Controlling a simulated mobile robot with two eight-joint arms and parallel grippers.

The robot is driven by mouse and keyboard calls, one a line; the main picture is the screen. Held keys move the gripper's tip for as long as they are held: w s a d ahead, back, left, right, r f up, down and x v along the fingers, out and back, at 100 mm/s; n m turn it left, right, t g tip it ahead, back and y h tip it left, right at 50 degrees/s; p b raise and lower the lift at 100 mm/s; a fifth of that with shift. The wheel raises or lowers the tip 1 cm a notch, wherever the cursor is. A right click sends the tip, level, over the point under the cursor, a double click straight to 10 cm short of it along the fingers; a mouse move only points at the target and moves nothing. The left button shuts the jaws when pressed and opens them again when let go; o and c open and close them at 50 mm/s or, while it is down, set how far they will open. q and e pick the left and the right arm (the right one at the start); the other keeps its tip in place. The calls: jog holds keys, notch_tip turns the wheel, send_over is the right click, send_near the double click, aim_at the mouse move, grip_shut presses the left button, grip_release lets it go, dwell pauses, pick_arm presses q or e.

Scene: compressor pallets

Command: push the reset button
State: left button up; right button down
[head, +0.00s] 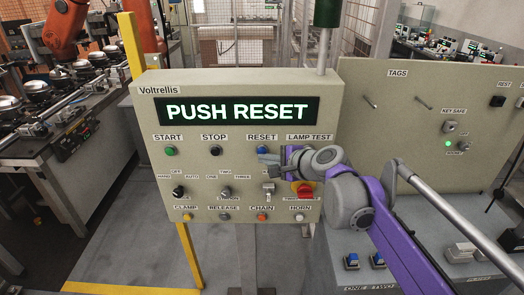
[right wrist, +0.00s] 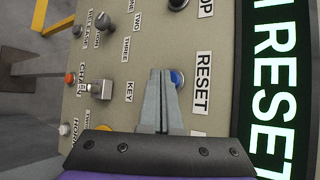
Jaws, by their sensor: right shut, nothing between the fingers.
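The blue reset button (head: 261,150) sits under the RESET label on the beige Voltrellis panel (head: 235,212); the panel's display (head: 237,111) reads PUSH RESET. My right gripper (head: 264,158) is shut and empty, its fingertips just below the button in the head view. In the right wrist view the shut fingers (right wrist: 160,76) point at the panel, and their tips partly cover the blue button (right wrist: 178,79). I cannot tell whether they touch it. My left gripper is not in view.
Close by on the panel are the black stop button (head: 213,151), the green start button (head: 170,151), the key switch (head: 268,188) and a red-and-yellow switch (head: 304,190) beside my right wrist. A TAGS board (head: 440,90) stands at right.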

jog(key=shift+w, duration=0.45)
dwell(0.6)
jog(key=shift+s, duration=1)
jog(key=s, duration=0.6)
dwell(0.7)
